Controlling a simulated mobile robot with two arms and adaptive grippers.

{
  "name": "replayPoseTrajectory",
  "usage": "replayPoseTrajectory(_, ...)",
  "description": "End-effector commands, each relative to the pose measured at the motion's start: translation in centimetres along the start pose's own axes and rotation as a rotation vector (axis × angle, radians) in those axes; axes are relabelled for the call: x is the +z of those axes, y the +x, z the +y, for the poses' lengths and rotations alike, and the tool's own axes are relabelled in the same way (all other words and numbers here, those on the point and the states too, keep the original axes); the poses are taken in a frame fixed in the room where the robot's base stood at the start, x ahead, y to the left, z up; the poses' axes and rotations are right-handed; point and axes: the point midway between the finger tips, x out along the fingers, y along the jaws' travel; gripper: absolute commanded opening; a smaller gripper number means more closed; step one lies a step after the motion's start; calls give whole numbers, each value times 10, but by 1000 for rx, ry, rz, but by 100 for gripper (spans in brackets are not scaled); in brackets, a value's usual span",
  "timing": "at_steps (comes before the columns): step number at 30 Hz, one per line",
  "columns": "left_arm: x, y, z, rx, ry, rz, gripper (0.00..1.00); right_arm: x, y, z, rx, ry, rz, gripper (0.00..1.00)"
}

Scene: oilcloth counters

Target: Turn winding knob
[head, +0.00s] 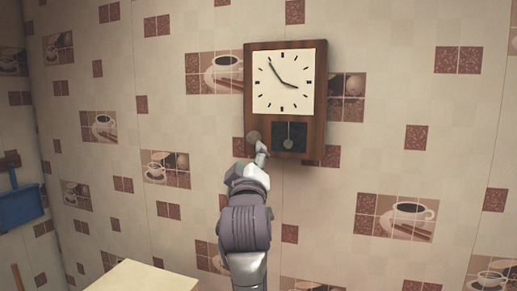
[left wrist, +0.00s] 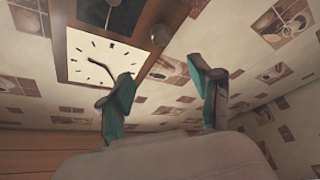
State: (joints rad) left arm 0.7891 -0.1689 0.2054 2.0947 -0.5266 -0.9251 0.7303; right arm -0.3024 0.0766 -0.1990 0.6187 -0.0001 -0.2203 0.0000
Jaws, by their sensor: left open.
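A wooden wall clock (head: 314,105) with a square white face and a dark pendulum window hangs on the tiled wall. Its round grey winding knob (head: 253,137) shows at the lower left side of the case. My left gripper (head: 262,150) is just below and right of the knob in the head view. In the left wrist view the clock (left wrist: 95,65) appears upside down, and the knob (left wrist: 160,38) shows beyond the gap between the fingers. My left gripper (left wrist: 160,80) is open, with nothing between its teal-padded fingers. My right gripper is not seen.
A pale flat surface (head: 143,277) is at the bottom left. A blue dustpan-like object (head: 18,205) hangs at the far left. The wall around the clock is clear, with printed cup tiles.

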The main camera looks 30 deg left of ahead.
Motion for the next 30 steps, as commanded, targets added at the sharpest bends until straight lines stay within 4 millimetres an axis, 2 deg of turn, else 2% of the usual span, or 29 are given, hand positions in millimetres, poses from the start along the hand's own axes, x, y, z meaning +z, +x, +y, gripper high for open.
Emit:
replayPoseTrajectory(1,5,-2,-6,0,0,0,64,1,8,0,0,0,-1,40)
replayPoseTrajectory(3,7,-2,-8,0,0,1,64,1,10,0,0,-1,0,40)
replayPoseTrajectory(8,4,13,-5,-1,4,0,64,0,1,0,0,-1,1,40)
replayPoseTrajectory(21,3,103,-4,-2,3,-1,64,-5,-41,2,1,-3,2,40)
replayPoseTrajectory(25,4,121,-4,-1,2,0,64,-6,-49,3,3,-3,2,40)
replayPoseTrajectory(30,5,133,-6,0,1,1,64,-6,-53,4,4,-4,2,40)
